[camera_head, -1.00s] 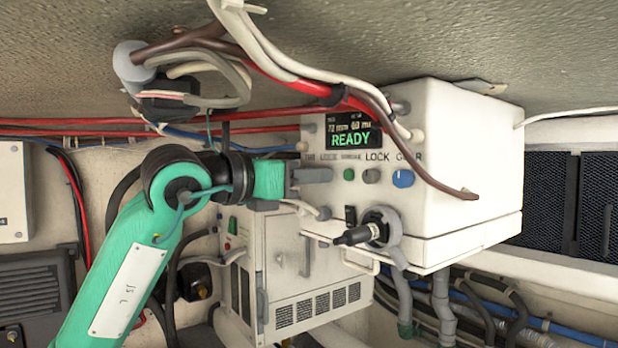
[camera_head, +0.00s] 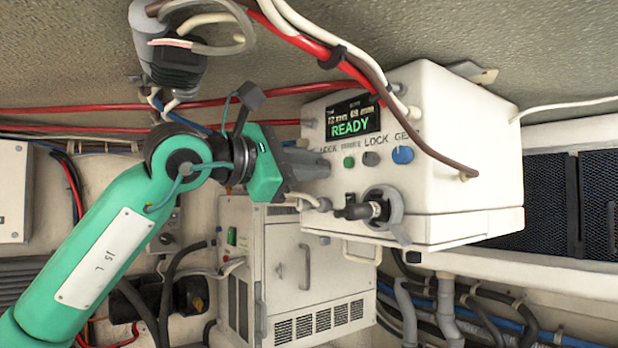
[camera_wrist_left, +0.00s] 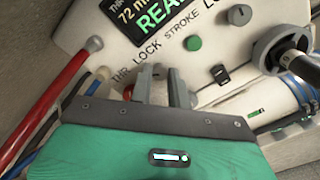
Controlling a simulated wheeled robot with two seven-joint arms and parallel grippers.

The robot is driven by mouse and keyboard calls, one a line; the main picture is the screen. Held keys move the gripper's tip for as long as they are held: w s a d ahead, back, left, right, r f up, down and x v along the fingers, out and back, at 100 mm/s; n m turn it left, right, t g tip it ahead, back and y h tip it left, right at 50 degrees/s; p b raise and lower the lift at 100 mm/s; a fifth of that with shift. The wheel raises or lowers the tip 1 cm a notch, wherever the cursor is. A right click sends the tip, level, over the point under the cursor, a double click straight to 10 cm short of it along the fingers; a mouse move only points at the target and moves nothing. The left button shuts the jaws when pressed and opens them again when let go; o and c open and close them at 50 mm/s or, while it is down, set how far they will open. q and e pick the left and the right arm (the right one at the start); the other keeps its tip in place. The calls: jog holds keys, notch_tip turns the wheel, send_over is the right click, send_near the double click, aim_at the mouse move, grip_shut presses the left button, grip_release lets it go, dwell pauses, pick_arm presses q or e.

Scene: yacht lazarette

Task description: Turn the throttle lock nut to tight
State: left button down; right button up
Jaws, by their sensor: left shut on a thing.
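The white control box (camera_head: 470,130) hangs under the ceiling, its display reading READY. My left gripper (camera_head: 318,166) reaches its front panel at the left end of the control row, below the lettering. In the left wrist view its two grey fingers (camera_wrist_left: 163,92) are at the panel beside the label "THR LOCK". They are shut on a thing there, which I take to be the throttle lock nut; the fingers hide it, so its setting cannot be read. The gripper body is rolled at an angle to the panel. My right gripper is not in view.
A green button (camera_head: 349,161), a grey knob (camera_head: 371,158) and a blue knob (camera_head: 402,155) sit right of the gripper. A black handle (camera_head: 360,211) juts out below. Red cables (camera_head: 230,107) and a brown cable (camera_head: 425,150) hang close. A vented cabinet (camera_head: 320,270) stands below.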

pick_arm(q)
jog(key=shift+m+b, duration=0.7)
jog(key=shift+m, duration=4.2)
jog(key=c, duration=1.3)
grip_release()
